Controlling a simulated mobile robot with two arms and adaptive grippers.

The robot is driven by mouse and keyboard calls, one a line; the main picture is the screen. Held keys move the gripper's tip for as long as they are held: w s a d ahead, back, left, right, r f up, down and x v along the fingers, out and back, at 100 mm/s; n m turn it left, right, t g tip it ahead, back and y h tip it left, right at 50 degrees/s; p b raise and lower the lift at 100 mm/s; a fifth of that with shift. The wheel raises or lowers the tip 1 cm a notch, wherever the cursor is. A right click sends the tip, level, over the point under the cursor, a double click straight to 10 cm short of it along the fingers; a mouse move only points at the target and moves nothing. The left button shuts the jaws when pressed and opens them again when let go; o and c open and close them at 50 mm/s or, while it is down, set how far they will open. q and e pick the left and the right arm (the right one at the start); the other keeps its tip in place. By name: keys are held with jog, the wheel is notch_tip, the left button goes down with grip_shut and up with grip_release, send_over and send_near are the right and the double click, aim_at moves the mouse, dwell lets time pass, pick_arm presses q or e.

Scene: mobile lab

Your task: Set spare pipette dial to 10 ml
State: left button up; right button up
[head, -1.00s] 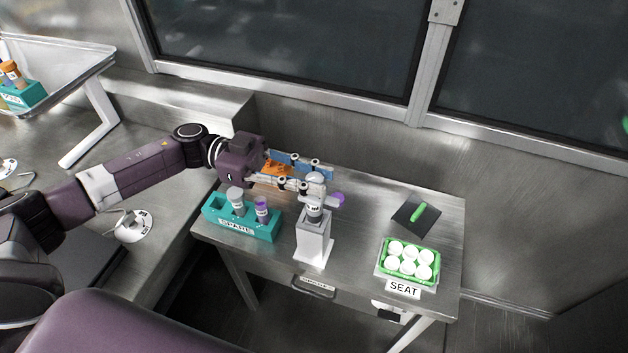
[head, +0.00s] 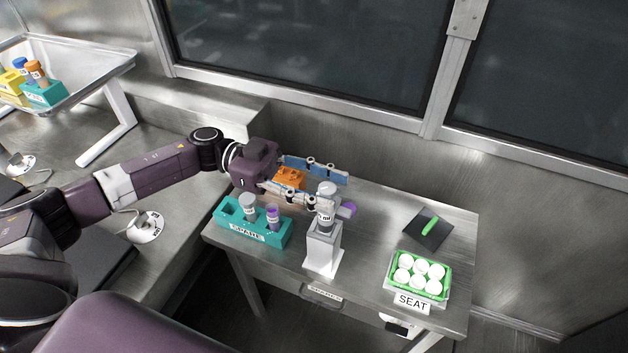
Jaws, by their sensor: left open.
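The spare pipette appears to be the grey-and-white device (head: 326,212) standing upright on a white stand (head: 322,250) on the metal side table (head: 380,240). A dark label shows on its body, but the dial reading is too small to read. A purple part (head: 347,209) shows just right of it. My left gripper (head: 337,188) reaches in from the left with its fingers spread. The near finger is beside the pipette's upper part; I cannot tell whether it touches. The far finger is behind it. My right gripper is not in view.
A teal rack (head: 228,224) with grey-capped and purple tubes stands left of the stand. A green stick lies on a dark pad (head: 420,234).

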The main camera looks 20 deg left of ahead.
pick_arm(q)
jog(key=a, duration=1.1)
jog(key=shift+w+a, duration=0.3)
jog(key=shift+a, duration=0.1)
